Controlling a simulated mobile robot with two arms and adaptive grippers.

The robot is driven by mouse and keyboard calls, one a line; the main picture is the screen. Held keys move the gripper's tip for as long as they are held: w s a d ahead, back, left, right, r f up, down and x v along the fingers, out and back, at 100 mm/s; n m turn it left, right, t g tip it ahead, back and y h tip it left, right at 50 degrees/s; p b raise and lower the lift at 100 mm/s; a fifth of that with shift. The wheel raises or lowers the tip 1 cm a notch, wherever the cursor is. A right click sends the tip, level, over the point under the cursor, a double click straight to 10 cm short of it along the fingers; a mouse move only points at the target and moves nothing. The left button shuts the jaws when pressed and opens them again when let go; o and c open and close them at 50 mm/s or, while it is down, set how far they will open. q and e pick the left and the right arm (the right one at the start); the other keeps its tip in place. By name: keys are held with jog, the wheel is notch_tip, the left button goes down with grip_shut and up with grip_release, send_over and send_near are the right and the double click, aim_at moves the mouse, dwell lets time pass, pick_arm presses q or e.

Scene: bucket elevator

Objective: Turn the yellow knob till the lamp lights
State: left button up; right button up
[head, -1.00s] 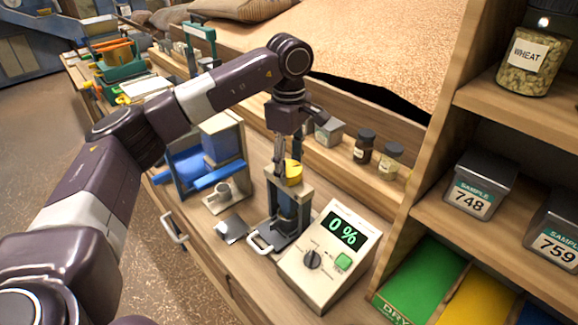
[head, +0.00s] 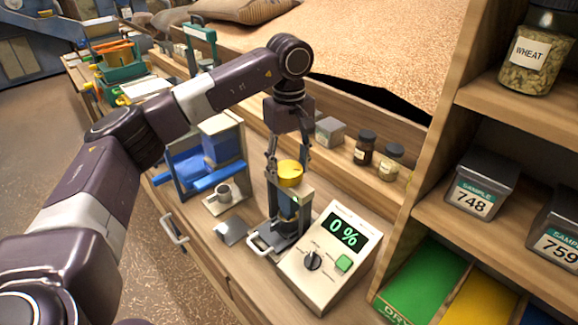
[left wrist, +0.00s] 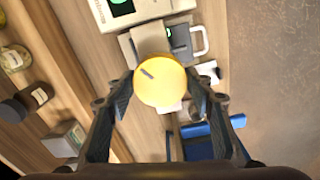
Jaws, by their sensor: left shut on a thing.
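The yellow knob (head: 290,173) sits on top of a small upright stand (head: 284,213) with a dark blue middle. My left gripper (head: 288,158) points down at it from above, with one finger on each side of the knob. In the left wrist view the knob (left wrist: 160,81) lies between the fingertips (left wrist: 160,92), with a dark mark on its top toward the upper left. The gripper is shut on it. A small green spot (left wrist: 169,32) shows on the stand beyond the knob; I cannot tell whether it is the lamp. My right gripper is out of view.
A meter (head: 330,258) reading 0 % stands just right of the stand. A blue device (head: 205,160) and a small cup (head: 223,192) are to the left. Jars (head: 365,147) line the ledge behind. A shelf (head: 430,190) with sample boxes rises at the right.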

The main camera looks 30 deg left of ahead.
aim_at(288, 169)
pick_arm(q)
jog(key=shift+r, duration=0.15)
jog(key=o, duration=1.2)
jog(key=shift+c, duration=0.2)
notch_tip(288, 169, up, 12)
jog(key=shift+s, duration=0.1)
